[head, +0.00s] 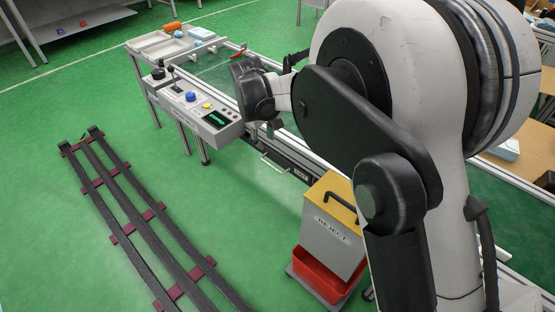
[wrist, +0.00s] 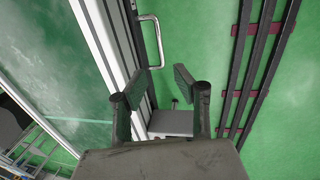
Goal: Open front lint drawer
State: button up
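The lint drawer has a dark front low on the side of the line, with a silver bar handle (head: 273,163) standing out from it. In the wrist view the handle (wrist: 157,40) lies beyond my fingertips, near the top of the picture. The drawer looks shut. My gripper (wrist: 166,76) is open and empty, its two dark fingers apart and clear of the handle. In the head view my arm comes in from the right, and its dark wrist end is beside the control box; the fingertips are not clear there.
A control box (head: 215,122) with knobs and a lit display juts out left of the handle. A grey and yellow REJECT bin (head: 332,228) over a red tray (head: 318,278) stands to its right. Dark floor rails (head: 132,210) lie left; green floor between is clear.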

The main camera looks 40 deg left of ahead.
aim_at(271, 165)
jog(key=f+b, duration=0.1)
jog(key=f, duration=0.3)
jog(key=w+f+b, duration=0.1)
jog(key=f+b, duration=0.1)
jog(key=f, duration=0.2)
jog(key=w+f+b, duration=0.1)
jog(key=f, duration=0.4)
jog(key=shift+w+d, duration=0.15)
jog(key=shift+w, duration=0.1)
grip_shut()
